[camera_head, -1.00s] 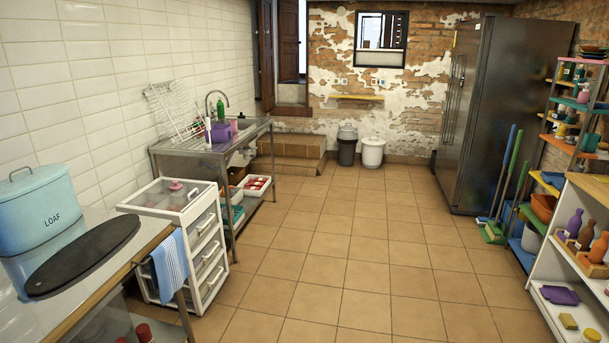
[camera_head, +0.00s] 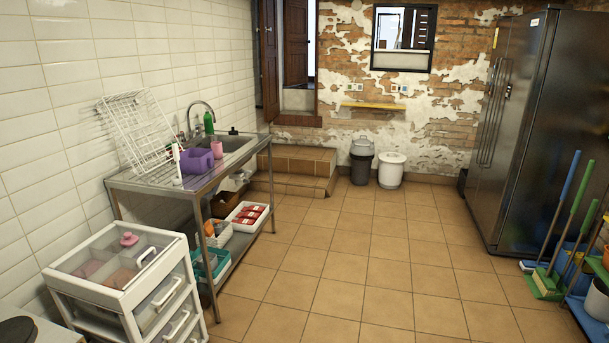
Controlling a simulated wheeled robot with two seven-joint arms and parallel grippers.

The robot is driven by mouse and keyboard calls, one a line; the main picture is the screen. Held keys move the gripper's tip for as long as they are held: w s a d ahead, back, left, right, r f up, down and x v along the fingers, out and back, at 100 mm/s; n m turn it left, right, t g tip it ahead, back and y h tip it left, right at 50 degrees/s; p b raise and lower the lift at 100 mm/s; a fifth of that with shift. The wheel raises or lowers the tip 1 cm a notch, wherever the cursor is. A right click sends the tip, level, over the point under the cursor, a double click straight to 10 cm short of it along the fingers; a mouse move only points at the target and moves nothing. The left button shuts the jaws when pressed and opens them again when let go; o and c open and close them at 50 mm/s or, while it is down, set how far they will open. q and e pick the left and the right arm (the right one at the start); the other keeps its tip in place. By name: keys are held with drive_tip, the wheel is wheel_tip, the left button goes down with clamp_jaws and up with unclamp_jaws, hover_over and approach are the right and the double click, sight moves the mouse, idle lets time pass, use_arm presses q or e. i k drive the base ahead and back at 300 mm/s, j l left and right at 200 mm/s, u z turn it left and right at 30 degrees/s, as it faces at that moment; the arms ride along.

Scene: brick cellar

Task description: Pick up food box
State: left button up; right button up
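I cannot tell for sure which thing is the food box. A white tray (camera_head: 235,221) on the shelf under the sink holds several small red packets (camera_head: 250,214), too small to identify. Beside it on that shelf is a container with orange and white things (camera_head: 218,232), also unclear. Neither of my grippers is in view.
The steel sink table (camera_head: 190,186) stands along the left wall, with a white drawer cart (camera_head: 122,283) in front of it. A dark fridge (camera_head: 535,130), brooms (camera_head: 560,215) and shelving line the right. Two bins (camera_head: 362,160) stand at the back. The tiled floor (camera_head: 360,265) between is clear.

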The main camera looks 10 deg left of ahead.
sight(216, 146)
drive_tip(key=i+l+u, duration=0.1)
drive_tip(key=i+u, duration=0.3)
drive_tip(key=i, duration=0.15)
drive_tip(key=i+l+u, duration=0.4)
drive_tip(key=i, duration=0.15)
drive_tip(key=i+l+u, duration=0.75)
drive_tip(key=i+l, duration=0.5)
drive_tip(key=i, duration=0.05)
